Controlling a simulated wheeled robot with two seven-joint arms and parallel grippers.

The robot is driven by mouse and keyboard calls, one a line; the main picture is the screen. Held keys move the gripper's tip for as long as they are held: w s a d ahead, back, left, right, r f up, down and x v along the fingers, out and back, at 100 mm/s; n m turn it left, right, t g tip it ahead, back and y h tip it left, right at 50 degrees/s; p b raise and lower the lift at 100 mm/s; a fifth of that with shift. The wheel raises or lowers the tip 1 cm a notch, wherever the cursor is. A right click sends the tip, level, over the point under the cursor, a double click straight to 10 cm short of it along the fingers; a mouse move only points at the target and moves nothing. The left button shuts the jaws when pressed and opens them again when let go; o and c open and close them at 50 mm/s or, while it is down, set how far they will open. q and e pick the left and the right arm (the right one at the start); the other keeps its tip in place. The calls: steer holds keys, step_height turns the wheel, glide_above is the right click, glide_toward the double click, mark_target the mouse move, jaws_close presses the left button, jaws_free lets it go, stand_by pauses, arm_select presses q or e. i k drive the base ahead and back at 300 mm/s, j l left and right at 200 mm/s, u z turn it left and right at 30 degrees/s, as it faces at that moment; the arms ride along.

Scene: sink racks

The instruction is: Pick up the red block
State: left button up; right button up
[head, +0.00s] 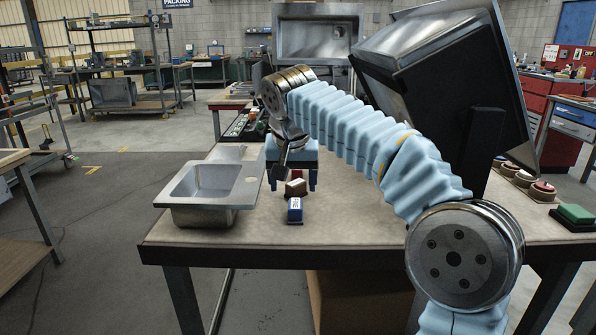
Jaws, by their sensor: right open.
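A small block with dark red-brown sides and a pale top (296,188) lies on the table, just behind a blue block with white lettering (295,210). It is the only reddish block I make out near my gripper. My right gripper (277,178) comes down from the end of the blue-sleeved arm, a little left of and above the reddish block. Its dark fingers are small here, and nothing shows between them. It appears apart from the block. My left gripper is not in view.
A metal sink (200,192) sits on the left of the table (370,252). A large tilted dark panel (450,75) rises at the right. Round buttons (523,178) and a green block (576,213) are at the right edge.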

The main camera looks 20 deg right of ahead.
mark_target(296, 173)
steer(key=i+l, duration=0.6)
steer(key=i, duration=0.25)
